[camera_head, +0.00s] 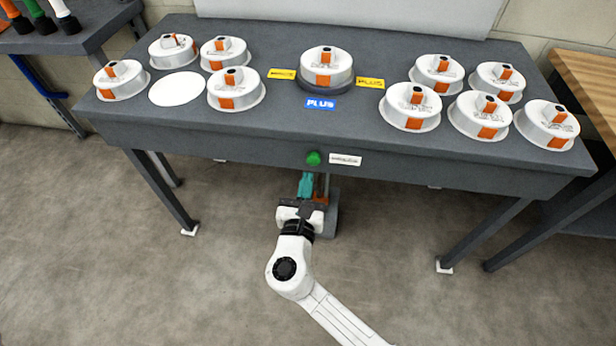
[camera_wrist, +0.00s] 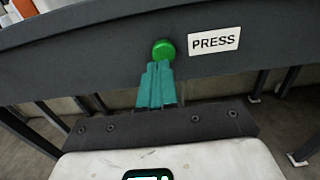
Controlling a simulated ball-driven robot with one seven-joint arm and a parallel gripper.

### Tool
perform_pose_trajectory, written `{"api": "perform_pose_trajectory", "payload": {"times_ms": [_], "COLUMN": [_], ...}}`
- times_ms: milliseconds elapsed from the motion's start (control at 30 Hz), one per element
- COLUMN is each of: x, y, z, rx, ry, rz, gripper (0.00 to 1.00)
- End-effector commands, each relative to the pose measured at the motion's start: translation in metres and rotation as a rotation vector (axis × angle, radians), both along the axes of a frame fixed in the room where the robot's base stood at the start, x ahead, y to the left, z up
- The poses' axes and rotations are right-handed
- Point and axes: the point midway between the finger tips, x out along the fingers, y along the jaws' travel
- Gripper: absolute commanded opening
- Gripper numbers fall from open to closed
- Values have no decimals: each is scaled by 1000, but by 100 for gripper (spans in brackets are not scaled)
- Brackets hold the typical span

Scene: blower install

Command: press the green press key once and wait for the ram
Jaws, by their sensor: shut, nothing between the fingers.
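The green press key (camera_head: 314,158) is a round button on the front face of the dark grey table, left of a white label. In the wrist view the key (camera_wrist: 163,50) is beside the label reading PRESS (camera_wrist: 214,41). My gripper (camera_head: 307,178), with teal fingers, is just below and in front of the key in the head view. In the wrist view its shut, empty fingertips (camera_wrist: 158,66) overlap the key's lower edge. I cannot tell whether they touch it. A white blower unit with an orange stripe (camera_head: 326,68) sits on a dark round base at the table's middle. No ram is clearly visible.
Several similar white units stand on the left and right of the table (camera_head: 300,130). A white disc (camera_head: 177,89) lies at the left. Yellow labels (camera_head: 370,83) and a blue PLUS label (camera_head: 321,104) lie around the middle unit. The floor in front has free room.

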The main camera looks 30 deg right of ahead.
Motion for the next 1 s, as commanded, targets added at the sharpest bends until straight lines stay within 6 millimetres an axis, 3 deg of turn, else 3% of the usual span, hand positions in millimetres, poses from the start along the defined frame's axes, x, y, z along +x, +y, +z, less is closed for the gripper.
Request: {"api": "perform_pose_trajectory", "payload": {"times_ms": [500, 1000], "x": [-66, -76], "y": [50, 57], "z": [-1, -1], "rx": [-2, -2], "ry": [3, 1], "rz": [7, 4], "gripper": [0, 0]}}
